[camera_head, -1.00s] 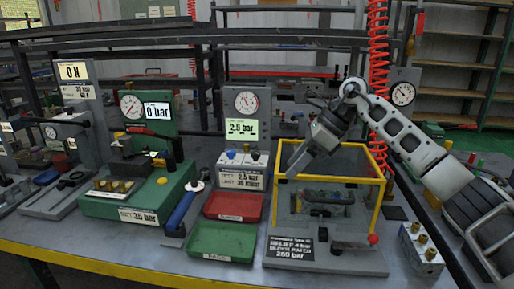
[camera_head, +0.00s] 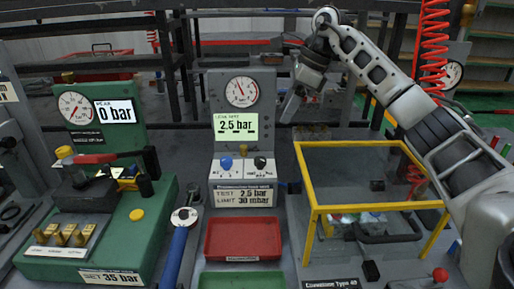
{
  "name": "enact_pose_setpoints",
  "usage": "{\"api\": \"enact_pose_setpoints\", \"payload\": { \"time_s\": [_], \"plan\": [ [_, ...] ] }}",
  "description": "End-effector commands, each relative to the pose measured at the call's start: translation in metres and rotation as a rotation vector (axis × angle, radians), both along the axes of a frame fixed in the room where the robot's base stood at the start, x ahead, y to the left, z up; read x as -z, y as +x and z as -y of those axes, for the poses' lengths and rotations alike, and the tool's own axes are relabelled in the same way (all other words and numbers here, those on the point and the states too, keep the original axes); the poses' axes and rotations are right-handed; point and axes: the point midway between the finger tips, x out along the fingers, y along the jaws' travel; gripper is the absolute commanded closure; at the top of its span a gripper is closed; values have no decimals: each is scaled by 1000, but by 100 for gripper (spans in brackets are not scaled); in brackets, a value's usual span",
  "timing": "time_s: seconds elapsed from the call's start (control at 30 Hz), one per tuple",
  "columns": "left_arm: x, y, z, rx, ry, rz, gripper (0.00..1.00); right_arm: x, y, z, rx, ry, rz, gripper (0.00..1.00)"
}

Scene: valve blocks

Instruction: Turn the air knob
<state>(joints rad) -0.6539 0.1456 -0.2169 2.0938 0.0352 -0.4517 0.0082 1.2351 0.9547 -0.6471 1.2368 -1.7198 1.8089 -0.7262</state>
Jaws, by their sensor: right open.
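A grey test panel (camera_head: 233,115) stands in the middle with a round dial gauge (camera_head: 241,91) and a green display reading 2.5 bar. On the sloped ledge below sit a blue knob (camera_head: 226,163) and a black knob (camera_head: 260,162); I cannot tell from their small labels which is the air knob. My right gripper (camera_head: 291,106) hangs open and empty to the right of the panel, above the level of the knobs and apart from them. My left gripper is not in view.
A yellow-framed clear box (camera_head: 312,205) stands at the right under my right arm. Red (camera_head: 232,232) and green (camera_head: 243,280) trays lie before the panel. A blue-handled wrench (camera_head: 176,253) and a green 0 bar station (camera_head: 128,230) are at the left.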

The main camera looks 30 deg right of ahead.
Motion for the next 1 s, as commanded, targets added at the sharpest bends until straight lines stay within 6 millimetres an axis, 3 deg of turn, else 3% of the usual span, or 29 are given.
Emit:
{"api": "enact_pose_setpoints", "payload": {
  "time_s": [0.2, 0.6, 0.8, 1.0],
  "plan": [
    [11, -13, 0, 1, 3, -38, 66, 44, 10, -15, -3, 2, -5, 48],
    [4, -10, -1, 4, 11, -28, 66, 115, 29, -38, -1, 3, -3, 48],
    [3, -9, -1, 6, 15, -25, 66, 130, 33, -43, -1, 1, -1, 48],
    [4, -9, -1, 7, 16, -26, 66, 133, 34, -44, -1, 1, 0, 48]
  ]
}}
